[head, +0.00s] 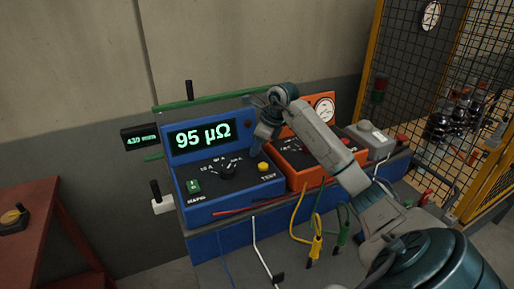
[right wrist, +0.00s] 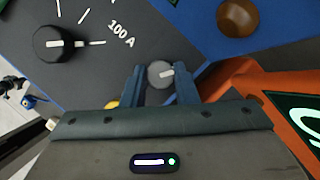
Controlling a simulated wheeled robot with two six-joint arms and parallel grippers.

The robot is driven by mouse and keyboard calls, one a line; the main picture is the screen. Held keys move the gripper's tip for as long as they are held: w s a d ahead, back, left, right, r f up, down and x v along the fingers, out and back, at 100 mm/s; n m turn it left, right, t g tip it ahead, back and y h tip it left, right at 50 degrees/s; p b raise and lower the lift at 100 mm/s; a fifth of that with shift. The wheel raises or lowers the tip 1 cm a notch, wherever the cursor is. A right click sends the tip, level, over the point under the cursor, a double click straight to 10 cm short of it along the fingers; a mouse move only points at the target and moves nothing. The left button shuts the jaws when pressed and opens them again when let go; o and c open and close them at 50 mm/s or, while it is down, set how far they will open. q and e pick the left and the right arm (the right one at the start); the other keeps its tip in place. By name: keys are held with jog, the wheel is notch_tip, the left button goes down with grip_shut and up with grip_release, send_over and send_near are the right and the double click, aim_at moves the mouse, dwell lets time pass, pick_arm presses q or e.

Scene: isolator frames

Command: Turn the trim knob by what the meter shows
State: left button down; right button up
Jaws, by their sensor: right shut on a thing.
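The blue meter (head: 215,205) stands on the bench, and its display (head: 203,136) reads 95 µΩ in green. My right gripper (head: 262,138) is at the right side of the meter, pointing down at its panel. In the right wrist view the right gripper (right wrist: 160,82) has one finger on each side of a small round grey knob (right wrist: 158,74) with a pale pointer mark, and is shut on it. The gripper hides this knob in the head view. My left gripper is not in view.
A black selector dial (head: 228,172) and a yellow TEST button (head: 263,167) are on the meter's panel. An orange instrument (head: 296,165) with a round gauge (head: 324,110) stands close on the right. Yellow (head: 317,245) and green leads hang in front.

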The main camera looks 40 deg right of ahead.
jog(key=shift+r, duration=0.1)
jog(key=o, duration=1)
jog(key=shift+s+d+r+b, duration=0.15)
jog(key=shift+r+b, duration=0.15)
jog(key=shift+r, duration=0.15)
jog(key=b+v, duration=0.2)
jog(key=v, duration=0.7)
jog(key=shift+s+r, duration=0.15)
jog(key=shift+r, duration=0.2)
jog(key=shift+f, duration=0.1)
